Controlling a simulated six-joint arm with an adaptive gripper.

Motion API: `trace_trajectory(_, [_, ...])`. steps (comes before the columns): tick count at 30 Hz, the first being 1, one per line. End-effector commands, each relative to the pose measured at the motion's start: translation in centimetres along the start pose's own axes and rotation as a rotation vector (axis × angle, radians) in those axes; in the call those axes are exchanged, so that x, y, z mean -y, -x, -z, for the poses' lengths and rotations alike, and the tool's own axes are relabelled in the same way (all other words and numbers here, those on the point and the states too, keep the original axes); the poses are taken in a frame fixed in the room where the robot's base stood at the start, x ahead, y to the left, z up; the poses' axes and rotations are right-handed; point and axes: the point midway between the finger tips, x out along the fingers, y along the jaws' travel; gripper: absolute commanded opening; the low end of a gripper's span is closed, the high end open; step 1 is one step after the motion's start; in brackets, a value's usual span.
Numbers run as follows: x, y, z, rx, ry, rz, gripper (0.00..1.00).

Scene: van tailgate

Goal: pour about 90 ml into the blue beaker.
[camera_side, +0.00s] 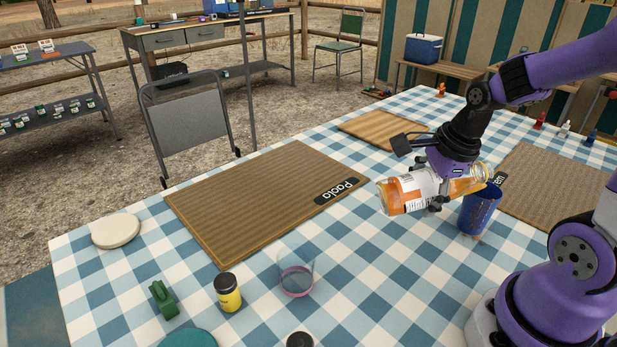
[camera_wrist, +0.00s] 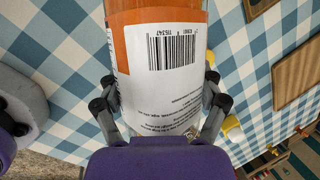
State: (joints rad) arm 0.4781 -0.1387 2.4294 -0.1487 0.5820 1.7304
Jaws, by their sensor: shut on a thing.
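My gripper (camera_side: 440,185) is shut around the middle of a clear bottle (camera_side: 403,194) of orange liquid with a white label. The bottle lies nearly level, with its neck to the right, over the blue beaker (camera_side: 480,212). In the wrist view the bottle (camera_wrist: 165,65) fills the middle, between the two fingers of my gripper (camera_wrist: 158,105). The beaker stands upright on the checked cloth. Its inside is hidden, so I cannot tell how much liquid it holds, and no falling stream can be made out.
A clear cup with a pink base (camera_side: 296,281), a yellow jar with a black lid (camera_side: 228,293), a green item (camera_side: 163,300) and a pale disc (camera_side: 116,231) stand at the front left. A brown mat (camera_side: 260,205) lies left of the bottle. Small figures (camera_side: 565,128) stand at the back right.

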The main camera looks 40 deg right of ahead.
Motion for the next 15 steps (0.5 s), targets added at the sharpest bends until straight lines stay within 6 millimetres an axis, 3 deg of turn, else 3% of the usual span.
trace_trajectory(15, [-0.5, -1.9, 0.0, -0.154, 0.043, -0.019, 0.24])
